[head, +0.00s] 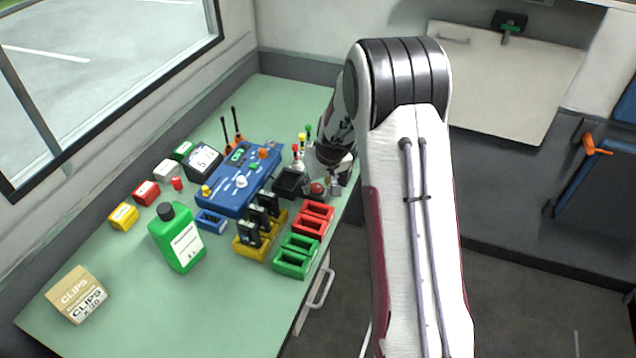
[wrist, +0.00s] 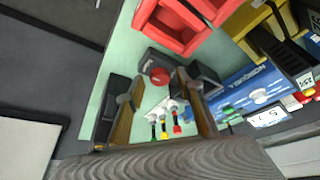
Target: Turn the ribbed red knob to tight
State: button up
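A round red knob (wrist: 160,76) sits on a small dark grey block (wrist: 153,60) on the green bench top. In the head view the red knob (head: 317,188) shows at the bench's right side, just below my gripper (head: 326,180). In the wrist view my gripper (wrist: 155,89) is open, its two fingers apart with nothing held. The knob appears in the gap between the fingertips; I cannot tell whether either finger touches it. The knob's ribs and any tight marking are too small to make out.
A blue radio unit (head: 238,181) with white, yellow and orange knobs stands left of my gripper. A black open box (head: 289,184) is close beside it. Red trays (head: 313,220), green trays (head: 297,257) and a yellow rack (head: 248,247) stand nearer. Small tools with coloured tips (wrist: 164,117) stand beyond the knob.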

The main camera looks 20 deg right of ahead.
grip_shut()
jog(key=shift+n+y, duration=0.3)
jog(key=shift+n, duration=0.4)
grip_release()
jog(key=shift+r, duration=0.1)
dwell(0.3)
jog(key=v, duration=1.1)
jog(key=shift+s+r, duration=0.15)
jog(key=shift+r, duration=0.25)
